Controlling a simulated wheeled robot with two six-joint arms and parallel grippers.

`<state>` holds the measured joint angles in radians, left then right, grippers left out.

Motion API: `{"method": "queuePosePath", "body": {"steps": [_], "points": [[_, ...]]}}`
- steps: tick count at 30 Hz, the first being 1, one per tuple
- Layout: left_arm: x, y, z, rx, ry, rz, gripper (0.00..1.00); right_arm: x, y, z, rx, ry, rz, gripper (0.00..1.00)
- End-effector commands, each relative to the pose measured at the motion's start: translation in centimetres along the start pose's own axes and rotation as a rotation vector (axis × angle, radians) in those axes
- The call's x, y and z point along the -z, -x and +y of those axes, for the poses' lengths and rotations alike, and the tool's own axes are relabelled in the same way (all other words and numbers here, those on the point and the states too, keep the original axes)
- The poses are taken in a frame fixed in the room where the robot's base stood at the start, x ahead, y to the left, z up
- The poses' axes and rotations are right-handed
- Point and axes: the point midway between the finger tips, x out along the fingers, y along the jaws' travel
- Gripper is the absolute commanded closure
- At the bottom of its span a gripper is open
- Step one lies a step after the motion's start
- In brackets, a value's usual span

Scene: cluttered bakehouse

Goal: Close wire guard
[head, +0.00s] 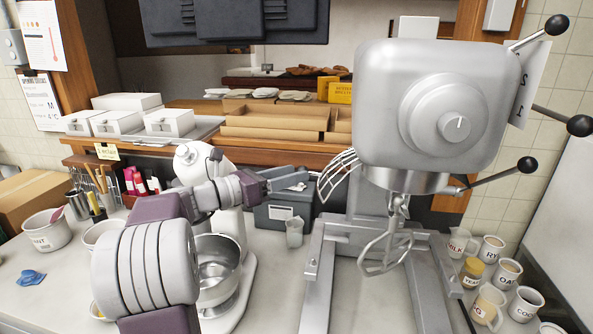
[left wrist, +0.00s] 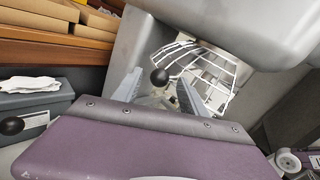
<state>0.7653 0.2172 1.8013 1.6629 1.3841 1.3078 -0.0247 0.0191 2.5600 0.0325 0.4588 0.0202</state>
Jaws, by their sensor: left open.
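The wire guard (head: 338,173) is a curved cage of pale metal wires. It sticks out to the left below the head of the big grey mixer (head: 420,100), swung aside from the mixer's front. The guard also shows in the left wrist view (left wrist: 212,75). My left gripper (head: 305,177) is open, just left of the guard. In the left wrist view a black ball knob (left wrist: 160,77) shows between its two fingers; I cannot tell whether they touch it. My right gripper is not in view.
A small white stand mixer (head: 232,230) with a steel bowl (head: 217,270) stands close beside my left arm. A grey lidded box (head: 275,215) and a clear cup (head: 294,233) stand behind. Several labelled mugs (head: 525,303) crowd the right. Long black-knobbed levers (head: 510,174) project from the mixer's right side.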

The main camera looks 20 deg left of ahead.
Motion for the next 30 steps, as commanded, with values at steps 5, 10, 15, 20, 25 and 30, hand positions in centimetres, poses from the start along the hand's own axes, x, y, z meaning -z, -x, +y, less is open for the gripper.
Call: {"method": "queuePosePath", "body": {"steps": [5, 10, 15, 20, 25, 30], "points": [[0.0, -1.7, 0.0, 0.0, 0.001, 0.0, 0.5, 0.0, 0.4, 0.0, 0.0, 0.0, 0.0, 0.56], [0.1, -1.9, 0.0, -0.001, 0.0, 0.001, 0.5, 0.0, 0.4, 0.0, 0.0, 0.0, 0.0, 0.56], [0.1, -1.9, 0.0, -0.001, 0.0, 0.001, 0.75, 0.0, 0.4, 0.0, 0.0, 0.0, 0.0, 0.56], [0.0, -1.8, 0.1, -0.002, 0.0, 0.001, 1.0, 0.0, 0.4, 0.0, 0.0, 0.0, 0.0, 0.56], [0.0, -1.8, 0.1, -0.003, -0.001, 0.0, 1.0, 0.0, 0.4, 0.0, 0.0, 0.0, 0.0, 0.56], [0.0, -1.8, 0.1, -0.004, -0.001, 0.0, 1.0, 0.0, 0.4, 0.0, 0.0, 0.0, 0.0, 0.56]]}}
